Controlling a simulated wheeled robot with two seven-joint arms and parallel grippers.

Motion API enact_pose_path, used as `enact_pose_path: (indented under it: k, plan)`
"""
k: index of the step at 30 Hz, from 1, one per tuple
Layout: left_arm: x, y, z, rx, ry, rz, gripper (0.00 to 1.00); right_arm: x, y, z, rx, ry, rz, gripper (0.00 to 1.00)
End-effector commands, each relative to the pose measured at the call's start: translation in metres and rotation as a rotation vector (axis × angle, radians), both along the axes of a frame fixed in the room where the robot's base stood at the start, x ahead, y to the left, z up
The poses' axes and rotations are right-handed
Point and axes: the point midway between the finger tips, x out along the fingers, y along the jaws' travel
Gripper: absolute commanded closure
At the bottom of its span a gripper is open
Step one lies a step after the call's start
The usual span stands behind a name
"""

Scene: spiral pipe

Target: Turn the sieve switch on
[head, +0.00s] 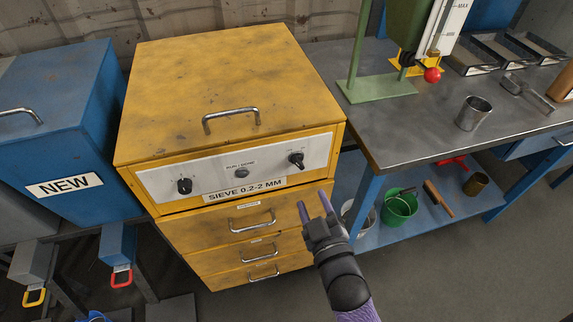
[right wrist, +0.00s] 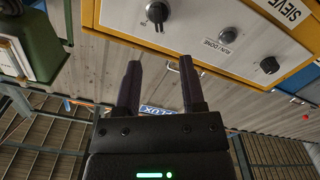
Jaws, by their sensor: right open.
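The yellow sieve cabinet (head: 225,110) stands at centre left in the head view, labelled "SIEVE 0.2-2 MM". Its light control panel (head: 215,172) has a black knob on the left (head: 184,186), a small middle button marked run/done (head: 241,173), and a black knob with a lever on the right (head: 296,159). My right gripper (head: 315,207) is open and empty, below and slightly right of the right knob, apart from the panel. In the right wrist view the panel appears rotated, with a lever knob (right wrist: 157,13) above the open fingers (right wrist: 160,85). My left gripper is not in view.
A metal workbench (head: 420,130) stands to the right with a metal cup (head: 473,113) and a green stand (head: 378,89) on it. A blue box labelled NEW (head: 62,130) is at the left. A green bucket (head: 399,208) sits on the lower shelf. The cabinet has drawers with handles below the panel.

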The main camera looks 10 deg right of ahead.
Motion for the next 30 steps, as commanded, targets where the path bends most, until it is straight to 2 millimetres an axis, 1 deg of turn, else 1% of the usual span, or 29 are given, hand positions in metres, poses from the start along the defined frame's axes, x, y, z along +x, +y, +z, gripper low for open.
enact_pose_path:
  k: [6,10,12,15,23,26,27,29,30]
  plan:
    - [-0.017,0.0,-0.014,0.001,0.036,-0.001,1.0,0.052,0.002,-0.002,0.002,-0.003,0.002,0.49]
    - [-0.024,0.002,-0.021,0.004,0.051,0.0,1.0,0.077,0.003,-0.002,0.002,0.002,0.001,0.49]
    - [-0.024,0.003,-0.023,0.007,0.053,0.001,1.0,0.085,0.003,-0.002,0.002,0.002,0.001,0.49]
    - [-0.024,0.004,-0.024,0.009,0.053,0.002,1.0,0.091,0.003,-0.001,0.003,0.005,0.001,0.49]
    - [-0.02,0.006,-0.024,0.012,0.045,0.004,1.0,0.093,0.003,0.0,0.003,0.005,0.001,0.49]
    - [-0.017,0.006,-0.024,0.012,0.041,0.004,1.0,0.093,0.003,0.0,0.004,0.005,0.001,0.68]
    - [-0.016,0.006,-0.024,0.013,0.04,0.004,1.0,0.093,0.003,0.0,0.004,0.005,0.001,0.76]
    - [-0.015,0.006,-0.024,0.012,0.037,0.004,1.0,0.093,0.003,0.0,0.004,0.005,0.001,0.89]
    - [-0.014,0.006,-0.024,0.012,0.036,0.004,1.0,0.093,0.003,0.0,0.004,0.005,0.001,0.97]
